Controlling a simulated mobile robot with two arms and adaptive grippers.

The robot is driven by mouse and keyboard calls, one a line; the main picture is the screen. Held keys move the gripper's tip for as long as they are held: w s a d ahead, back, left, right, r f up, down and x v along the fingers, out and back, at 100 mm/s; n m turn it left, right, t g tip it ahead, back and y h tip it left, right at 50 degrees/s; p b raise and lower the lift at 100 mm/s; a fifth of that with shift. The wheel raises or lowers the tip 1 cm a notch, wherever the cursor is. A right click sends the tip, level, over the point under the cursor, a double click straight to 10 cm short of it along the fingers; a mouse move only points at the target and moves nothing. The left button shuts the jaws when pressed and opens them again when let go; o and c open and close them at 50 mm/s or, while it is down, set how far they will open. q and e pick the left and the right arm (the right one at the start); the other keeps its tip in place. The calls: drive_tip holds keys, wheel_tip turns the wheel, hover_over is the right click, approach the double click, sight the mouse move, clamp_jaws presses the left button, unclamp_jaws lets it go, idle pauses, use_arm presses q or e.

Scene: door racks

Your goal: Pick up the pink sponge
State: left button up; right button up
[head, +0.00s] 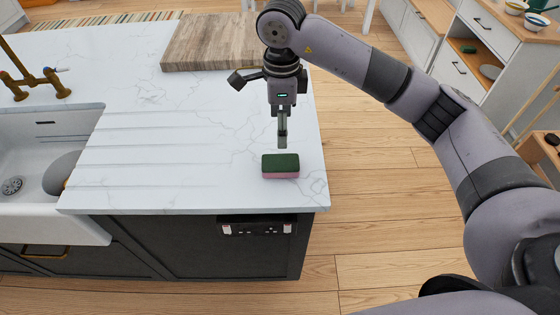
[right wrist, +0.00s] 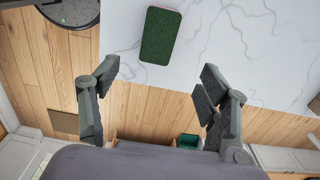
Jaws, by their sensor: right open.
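The pink sponge (head: 280,174) lies flat on the white marble counter near its right front corner, with a dark green layer on top and pink showing at its front side. In the right wrist view the sponge (right wrist: 160,36) shows its green top at the upper middle, ahead of the fingers. My right gripper (head: 282,143) points down above and just behind the sponge, apart from it. The right wrist view shows its two fingers (right wrist: 155,105) spread wide with nothing between them. My left gripper is in neither view.
A wooden board (head: 215,42) lies at the back of the counter. A white sink (head: 30,215) with a brass tap (head: 35,82) is at the left, a grey round item inside. The counter (head: 180,150) around the sponge is clear; its right edge is close.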

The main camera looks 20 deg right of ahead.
drive_tip(key=p, duration=0.2)
hover_over(280, 162)
drive_tip(key=f, duration=0.7)
drive_tip(key=shift+d, duration=0.2)
drive_tip(key=shift+a+f+p, duration=0.1)
drive_tip(key=shift+f+p, duration=0.4)
drive_tip(key=shift+f, duration=0.05)
wheel_tip(280, 162, down, 4)
drive_tip(key=shift+r+p, duration=0.15)
drive_tip(key=shift+p, duration=0.85)
drive_tip(key=shift+f, duration=0.45)
drive_tip(key=c, duration=0.9)
drive_tip(key=shift+o, duration=0.2)
